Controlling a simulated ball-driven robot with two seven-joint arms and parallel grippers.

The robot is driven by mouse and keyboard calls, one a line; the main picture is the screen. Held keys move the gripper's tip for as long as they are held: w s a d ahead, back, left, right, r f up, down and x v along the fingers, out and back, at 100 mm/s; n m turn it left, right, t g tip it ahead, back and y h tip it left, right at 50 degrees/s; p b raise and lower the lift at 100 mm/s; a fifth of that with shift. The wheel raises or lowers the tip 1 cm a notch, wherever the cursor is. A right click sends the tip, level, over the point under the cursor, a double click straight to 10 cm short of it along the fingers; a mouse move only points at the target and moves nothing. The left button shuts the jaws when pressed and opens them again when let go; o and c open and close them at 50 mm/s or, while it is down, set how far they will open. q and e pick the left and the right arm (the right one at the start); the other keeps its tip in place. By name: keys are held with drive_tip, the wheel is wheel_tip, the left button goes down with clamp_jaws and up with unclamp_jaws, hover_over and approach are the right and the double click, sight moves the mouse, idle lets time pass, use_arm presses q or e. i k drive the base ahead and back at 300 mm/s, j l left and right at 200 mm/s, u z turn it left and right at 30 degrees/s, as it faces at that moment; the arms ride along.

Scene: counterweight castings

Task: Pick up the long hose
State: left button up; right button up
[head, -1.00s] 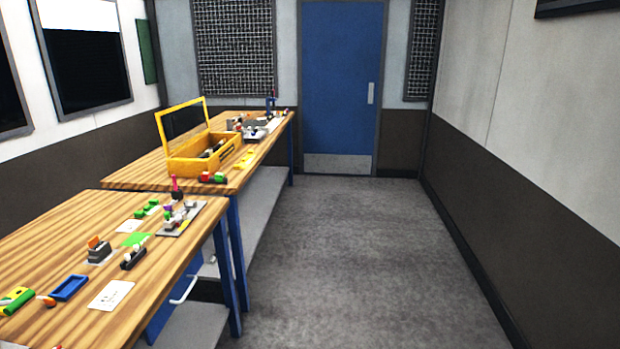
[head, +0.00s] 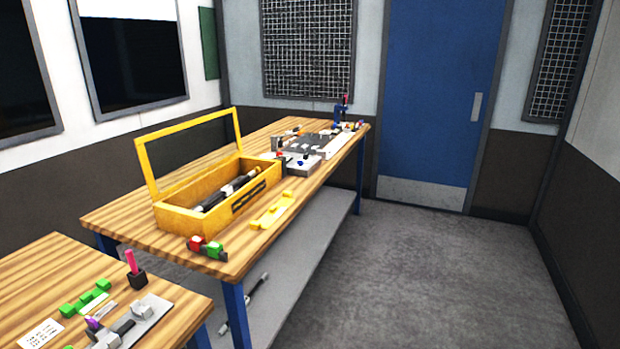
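A yellow box (head: 168,218) with its framed lid raised stands on the far wooden bench. Inside it lies a dark, long, rod-like thing with light grey parts (head: 228,190). Another thin dark-and-light long piece (head: 257,292) lies low under that bench, on or near the grey lower shelf. I cannot tell for sure which of these, if either, is the long hose. Neither of my grippers shows in the head view.
The far bench (head: 112,217) also holds red and green blocks (head: 207,248), a yellow holder (head: 271,211) and grey fixtures at its far end. The near bench (head: 40,265) carries small parts. Grey floor (head: 430,270) is clear to the right, before a blue door (head: 438,95).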

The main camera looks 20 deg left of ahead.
sight(227, 191)
drive_tip(key=i, duration=1.15)
drive_tip(key=i+u, duration=0.45)
drive_tip(key=i+l+u, duration=0.2)
drive_tip(key=u, duration=0.3)
drive_tip(key=i, duration=0.05)
